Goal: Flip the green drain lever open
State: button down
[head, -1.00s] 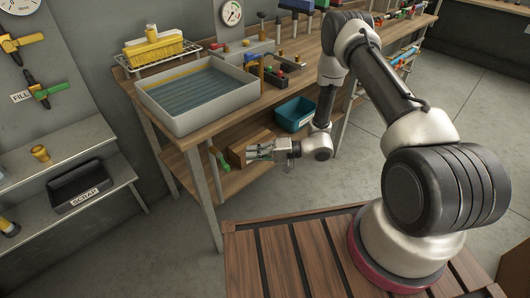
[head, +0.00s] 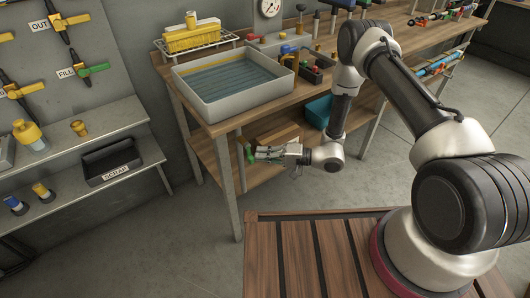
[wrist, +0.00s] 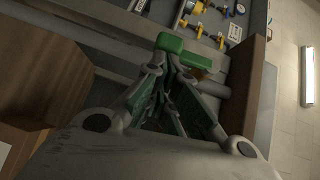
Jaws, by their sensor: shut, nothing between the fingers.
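The green drain lever (head: 249,152) hangs under the front of the grey water basin (head: 210,115), near the bench's front leg. In the wrist view the lever's bright green grip (wrist: 184,45) lies crosswise just beyond my fingertips. My gripper (head: 257,154) is shut and empty, pointing left at the lever. In the wrist view my gripper (wrist: 172,68) has its green-padded fingers together at the tips, close to the grip or touching it; I cannot tell which. The fingers hide part of the lever.
The wooden bench's lower shelf (head: 212,152) holds a cardboard box (head: 276,136) and a teal bin (head: 318,110) behind my gripper. A bench leg (head: 231,205) stands close by. At left, grey shelves carry a scrap tray (head: 112,160). The floor between is clear.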

jog(key=shift+s+a+f, duration=0.35)
jog(key=shift+f, duration=0.05)
